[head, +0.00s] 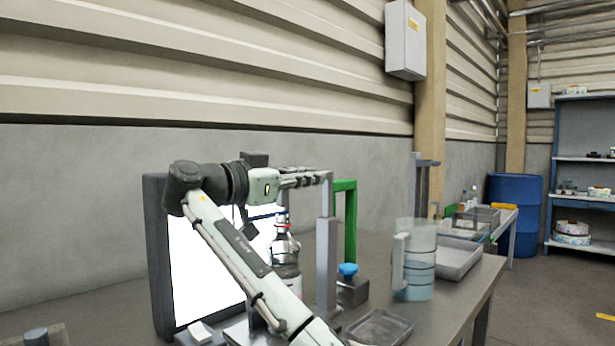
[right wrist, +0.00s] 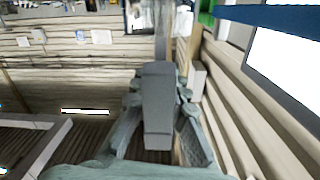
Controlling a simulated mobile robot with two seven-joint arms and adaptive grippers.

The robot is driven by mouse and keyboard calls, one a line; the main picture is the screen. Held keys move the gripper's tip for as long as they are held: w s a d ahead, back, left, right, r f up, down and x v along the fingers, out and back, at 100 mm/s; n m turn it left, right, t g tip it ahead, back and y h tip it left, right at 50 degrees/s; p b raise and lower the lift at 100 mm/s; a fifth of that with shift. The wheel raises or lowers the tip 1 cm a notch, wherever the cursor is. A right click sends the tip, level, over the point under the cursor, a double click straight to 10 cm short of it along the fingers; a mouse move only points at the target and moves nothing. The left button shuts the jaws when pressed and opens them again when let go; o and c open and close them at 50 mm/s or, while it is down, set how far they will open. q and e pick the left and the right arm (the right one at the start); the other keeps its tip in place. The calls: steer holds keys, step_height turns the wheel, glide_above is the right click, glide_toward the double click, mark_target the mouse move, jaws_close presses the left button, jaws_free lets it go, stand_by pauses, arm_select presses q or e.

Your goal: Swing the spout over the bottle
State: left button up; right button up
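A bottle (head: 287,268) with a clear neck and a red band stands in front of the lit panel, partly hidden by my right arm. A grey post (head: 326,262) stands just right of it. My right gripper (head: 305,179) is level above the bottle, pointing right at the post's top. In the right wrist view, a grey bar (right wrist: 158,104), which looks like the spout's arm, lies between the spread fingers, with gaps visible on both sides. The spout's outlet is hidden, so I cannot tell its place over the bottle. My left gripper is not in view.
A lit white panel (head: 190,285) in a dark frame stands behind my arm. A green frame (head: 351,215) and a blue knob (head: 348,269) on a grey box are right of the post. A clear jug (head: 418,268) and grey trays (head: 458,262) stand farther right.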

steer(key=o, duration=0.4)
steer(key=shift+w, duration=0.1)
steer(key=shift+o, duration=0.2)
steer(key=v, duration=0.6)
steer(key=shift+s+a+r, duration=0.15)
steer(key=shift+s, duration=0.1)
steer(key=shift+s+a, duration=0.3)
steer(key=shift+s, duration=0.05)
